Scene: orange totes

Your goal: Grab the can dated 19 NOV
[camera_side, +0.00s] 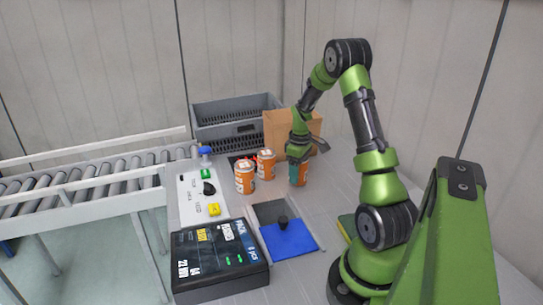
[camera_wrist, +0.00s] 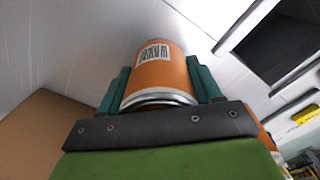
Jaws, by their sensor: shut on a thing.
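My gripper (camera_side: 299,158) is shut on an orange can (camera_side: 298,175) at the right of a small group of cans. The held can (camera_wrist: 160,72) fills the middle of the wrist view between two green fingers, with a white barcode label facing up in the picture. Two more orange and white cans stand to its left, the middle can (camera_side: 266,164) and the left can (camera_side: 245,177). The date on each can is too small or turned away to read. A dark box with a display (camera_side: 219,258) shows text that appears to read 04 and 22 NOV.
A grey crate (camera_side: 215,133) and a cardboard box (camera_side: 277,129) stand behind the cans. A control panel (camera_side: 190,200) with buttons lies left of them, beside a roller conveyor (camera_side: 85,187). A blue lid (camera_side: 287,240) with a black knob is in front.

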